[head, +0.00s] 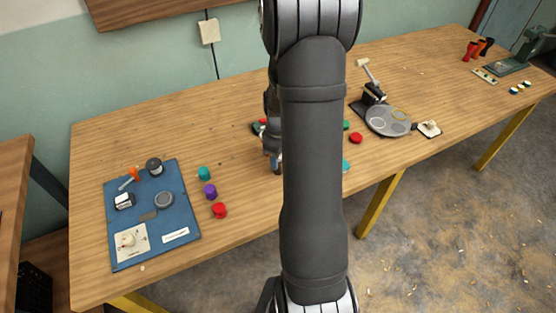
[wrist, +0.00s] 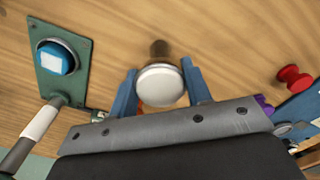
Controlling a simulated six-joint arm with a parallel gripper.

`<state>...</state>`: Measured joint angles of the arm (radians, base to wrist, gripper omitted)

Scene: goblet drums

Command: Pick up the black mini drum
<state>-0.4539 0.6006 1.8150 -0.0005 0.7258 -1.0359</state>
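A small goblet-shaped drum (wrist: 160,83) with a round white head and a dark foot shows in the wrist view. Its head hides most of its body, so I cannot fully judge its colour. My gripper (wrist: 159,65) has one blue finger on each side of this drum, very close to the rim. I cannot tell whether the fingers press on it or stand slightly apart. A small orange patch shows behind the head's lower edge. In the head view, my gripper (head: 274,163) is low over the middle of the table, partly hidden by my arm, which also hides the drum.
A green plate (wrist: 82,85) holding a blue-and-white item lies left in the wrist view. A red spool (wrist: 290,76) is at right. A blue mat (head: 130,200) with several small items and teal, purple and red pieces lie left in the head view. A grey disc device (head: 388,120) stands right.

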